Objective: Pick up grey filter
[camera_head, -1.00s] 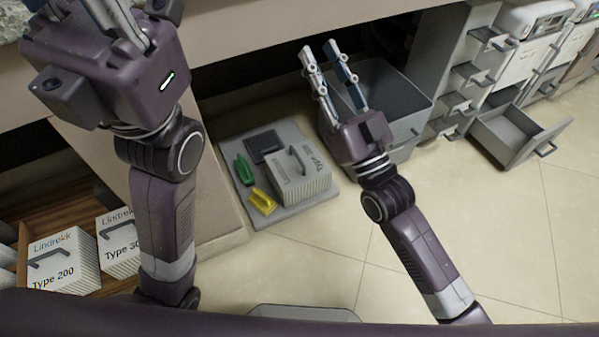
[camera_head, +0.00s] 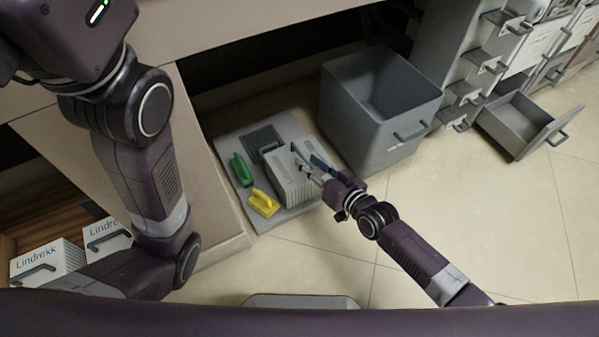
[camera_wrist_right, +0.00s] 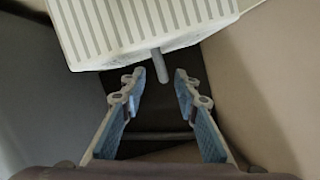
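A light grey, ribbed filter box (camera_head: 292,188) stands on a grey mat (camera_head: 228,142) on the floor; it also shows at the top of the right wrist view (camera_wrist_right: 150,25). Its grey bar handle (camera_wrist_right: 160,66) sticks out toward my right gripper. My right gripper (camera_head: 310,163) is at the box, partly hiding it in the head view. In the right wrist view its two fingers (camera_wrist_right: 159,84) are apart, with the handle's end near the gap between the tips. I see no grip on it. My left gripper's fingers are outside the head view.
A green brush-like item (camera_head: 243,170), a yellow one (camera_head: 263,203) and a dark grid (camera_head: 263,142) share the mat. A large grey open bin (camera_head: 375,140) stands just right. An open drawer (camera_head: 519,127) juts out farther right.

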